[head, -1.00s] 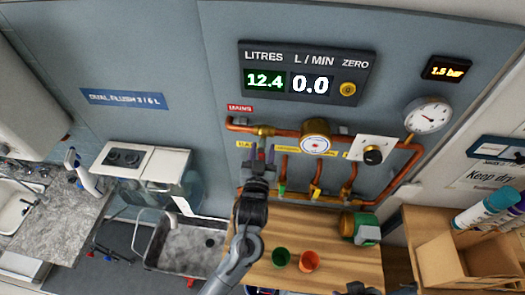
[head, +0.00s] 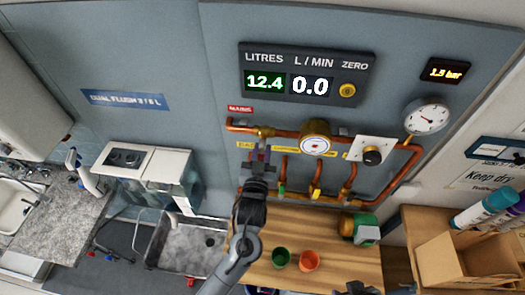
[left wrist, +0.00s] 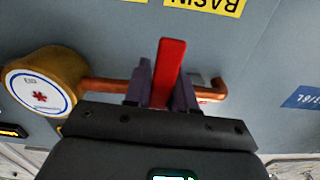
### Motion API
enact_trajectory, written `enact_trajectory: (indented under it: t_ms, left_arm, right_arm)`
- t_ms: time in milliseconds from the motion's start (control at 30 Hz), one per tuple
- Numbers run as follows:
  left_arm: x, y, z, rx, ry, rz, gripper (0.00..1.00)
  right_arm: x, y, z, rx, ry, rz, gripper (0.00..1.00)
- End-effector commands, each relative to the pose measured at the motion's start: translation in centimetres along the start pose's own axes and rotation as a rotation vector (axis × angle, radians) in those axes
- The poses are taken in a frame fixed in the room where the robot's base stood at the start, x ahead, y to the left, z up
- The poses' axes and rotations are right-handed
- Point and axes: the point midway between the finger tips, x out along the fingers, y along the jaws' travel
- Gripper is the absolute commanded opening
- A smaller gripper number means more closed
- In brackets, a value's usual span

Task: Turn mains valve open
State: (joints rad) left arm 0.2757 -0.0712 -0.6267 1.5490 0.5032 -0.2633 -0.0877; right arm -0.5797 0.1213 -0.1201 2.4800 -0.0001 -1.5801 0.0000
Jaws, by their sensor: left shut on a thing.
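The mains valve (head: 264,132) sits on the copper pipe (head: 290,133) under the red MAINS label (head: 240,109). Its red lever (left wrist: 170,62) shows in the left wrist view and lies across the line of the pipe. My left gripper (head: 261,155) is just below the valve in the head view. In the left wrist view my left gripper (left wrist: 160,92) is shut on the lever, one finger on each side. The fingers hide much of the lever in the head view. Dark parts at the bottom edge of the head view may be my right arm.
The display (head: 307,74) reads 12.4 litres and 0.0 L/min. A round meter (head: 315,145) stands on the pipe to the right of the valve. Several branch pipes hang below. A wooden bench (head: 320,245) holds a green cup (head: 281,257) and an orange cup (head: 309,260).

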Motion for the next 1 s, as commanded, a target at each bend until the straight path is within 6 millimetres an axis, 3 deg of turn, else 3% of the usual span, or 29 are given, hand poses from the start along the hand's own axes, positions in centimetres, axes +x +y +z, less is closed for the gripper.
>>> enact_trajectory:
  t_ms: [500, 1000]
  left_arm:
    - [0.0, -1.6, -0.6, 0.365, -0.001, 0.001, 0.00]
    - [0.0, -2.4, -0.7, 0.553, 0.000, 0.000, 0.00]
  right_arm:
    - [-3.6, 0.2, -1.1, -0.003, -0.001, 0.002, 0.43]
    - [-4.9, 0.1, -1.6, 0.006, 0.000, -0.004, 0.43]
